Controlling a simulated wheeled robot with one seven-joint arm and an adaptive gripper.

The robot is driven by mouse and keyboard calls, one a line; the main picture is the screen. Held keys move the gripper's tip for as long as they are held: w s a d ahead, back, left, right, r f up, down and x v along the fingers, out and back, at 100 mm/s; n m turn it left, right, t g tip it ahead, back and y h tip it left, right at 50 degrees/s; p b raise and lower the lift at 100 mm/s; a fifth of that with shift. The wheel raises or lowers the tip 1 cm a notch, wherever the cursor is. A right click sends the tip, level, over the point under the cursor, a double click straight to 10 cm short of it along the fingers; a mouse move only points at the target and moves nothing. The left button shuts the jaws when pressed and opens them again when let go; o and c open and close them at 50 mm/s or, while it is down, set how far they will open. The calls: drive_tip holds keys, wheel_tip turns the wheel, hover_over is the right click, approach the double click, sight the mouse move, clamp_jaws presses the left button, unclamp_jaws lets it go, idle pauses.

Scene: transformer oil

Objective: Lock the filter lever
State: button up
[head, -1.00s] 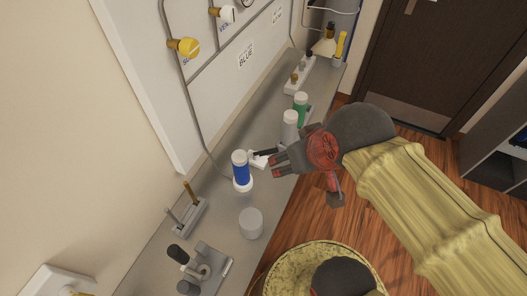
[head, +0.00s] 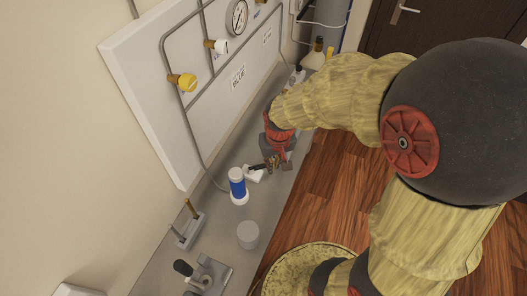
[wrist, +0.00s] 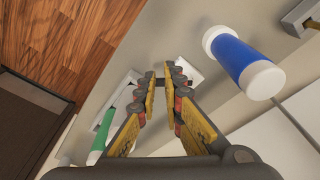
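A white fixture (head: 254,175) sits on the counter beside a blue and white cylinder (head: 237,184); I cannot tell its lever apart clearly. In the wrist view the white fixture (wrist: 192,75) lies just beyond the fingertips, partly hidden by them. The blue and white cylinder (wrist: 243,60) is to their right. My gripper (head: 266,166) is low over the counter at the white fixture in the head view. In the wrist view my gripper (wrist: 160,72) has its fingers angled inward, with a narrow gap at the tips and nothing clearly held between them. Contact with the fixture cannot be told.
A white round container (head: 248,235) and a small rack (head: 188,232) stand on the near counter. A wall panel (head: 235,85) with pipes and valves rises behind the counter.

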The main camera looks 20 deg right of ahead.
sight(260, 168)
drive_tip(key=w, duration=0.1)
drive_tip(key=w+f, duration=0.1)
drive_tip(key=w, duration=0.1)
drive_tip(key=shift+w+d+f+t, duration=0.1)
drive_tip(key=shift+d+f+t, duration=0.1)
drive_tip(key=shift+t, duration=0.2)
drive_tip(key=shift+c, duration=0.7)
drive_tip(key=w, duration=0.1)
drive_tip(key=w+r+t, duration=0.1)
drive_tip(key=w, duration=0.1)
drive_tip(key=shift+w+r, duration=0.1)
drive_tip(key=shift+w, duration=0.2)
clamp_jaws()
drive_tip(key=x, duration=0.3)
drive_tip(key=b+x, duration=0.1)
drive_tip(key=x, duration=0.5)
drive_tip(key=shift+w+d+f, duration=0.1)
drive_tip(key=shift+w+f, duration=0.2)
drive_tip(key=shift+w, duration=0.15)
